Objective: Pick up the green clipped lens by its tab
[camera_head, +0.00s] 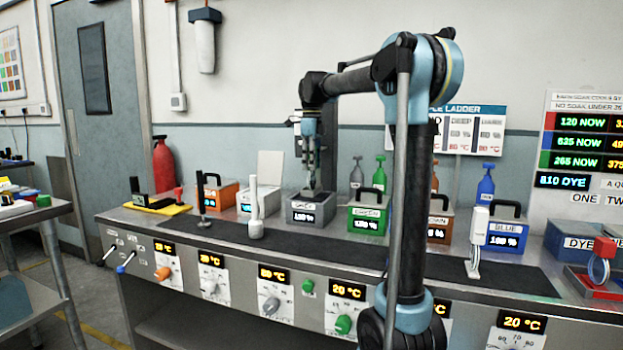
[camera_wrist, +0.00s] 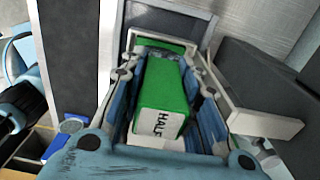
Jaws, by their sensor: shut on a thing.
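My gripper (camera_wrist: 168,70) is shut on a green block-shaped tab (camera_wrist: 165,95) marked "HALF" in the wrist view. The tab lies between its two blue fingers. A further green part (camera_wrist: 160,43) shows past the fingertips, within a pale frame; whether it is the lens itself I cannot tell. In the head view my gripper (camera_head: 312,178) points down over the grey box (camera_head: 311,212) on the bench. The tab and lens cannot be made out there, and whether they touch the box is unclear.
The bench (camera_head: 140,218) carries a row of boxes: an orange box (camera_head: 216,194) to the left, a green box (camera_head: 367,219) and a blue box (camera_head: 507,235) to the right. A white post (camera_head: 254,210) stands in front. A dark block (camera_wrist: 262,85) is close by in the wrist view.

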